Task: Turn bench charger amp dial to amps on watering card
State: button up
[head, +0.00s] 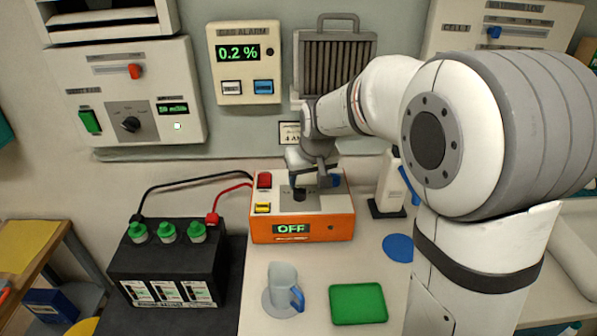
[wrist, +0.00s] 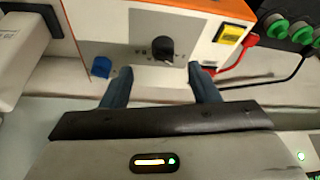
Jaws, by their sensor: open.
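The bench charger (head: 318,227) is an orange box with a pale top, standing on the bench; its display reads OFF. Its black amp dial (wrist: 162,48) sits on a grey plate with small marks around it, too small to read. The dial (head: 299,194) also shows in the head view, just below my gripper. My gripper (wrist: 160,80) is open and empty, its two blue-grey fingertips apart on either side of the dial's line and short of it.
A black battery (head: 170,262) with green caps stands left, joined to the charger by red and black cables. A jug (head: 284,285), a green tray (head: 358,303) and a blue disc (head: 398,247) lie in front. A gas alarm (head: 244,62) hangs above.

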aim_at(300, 189)
jog(key=x, duration=0.5)
jog(key=w+p+x, duration=0.1)
jog(key=x, duration=0.2)
jog(key=shift+a, duration=0.35)
jog(key=shift+c, duration=0.2)
jog(key=c, duration=0.9)
